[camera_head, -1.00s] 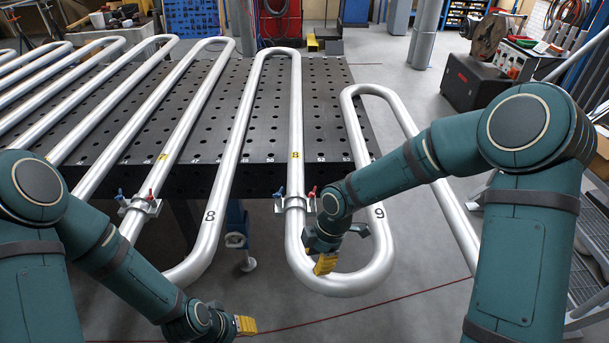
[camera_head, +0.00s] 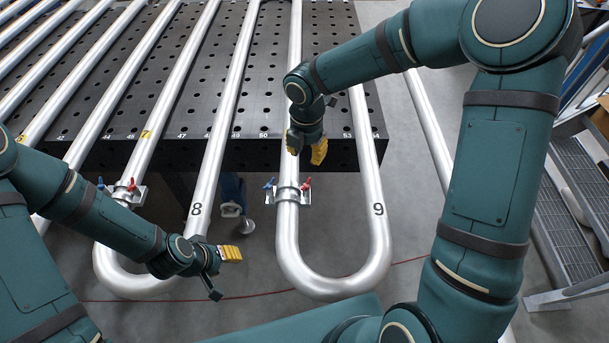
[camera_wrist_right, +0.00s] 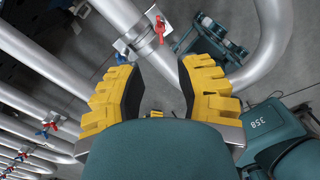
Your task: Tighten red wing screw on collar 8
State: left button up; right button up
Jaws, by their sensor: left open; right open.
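Collar 8 (camera_head: 289,195) is a silver clamp on the left leg of the bend marked 9, just off the table's front edge. Its red wing screw (camera_head: 306,184) stands on the right, a blue wing screw (camera_head: 268,184) on the left. My right gripper (camera_head: 306,148) is open and empty, just above the collar in the picture and apart from it. In the right wrist view the red wing screw (camera_wrist_right: 160,28) shows ahead of the open yellow-padded fingers (camera_wrist_right: 158,82), with the collar (camera_wrist_right: 141,41) beside it. My left gripper (camera_head: 223,271) is open and empty, left of bend 9.
Another collar (camera_head: 124,193) with red and blue wing screws sits on a pipe further left. Long silver pipes (camera_head: 228,110) cross the perforated black table (camera_head: 262,100). A blue stand (camera_head: 231,188) is below the table edge. Metal steps (camera_head: 560,210) stand at the right.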

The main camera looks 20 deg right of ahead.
aim_at(306, 182)
notch_tip(306, 182, down, 13)
jog(key=shift+r+b, duration=0.2)
jog(key=shift+b, duration=0.2)
grip_shut()
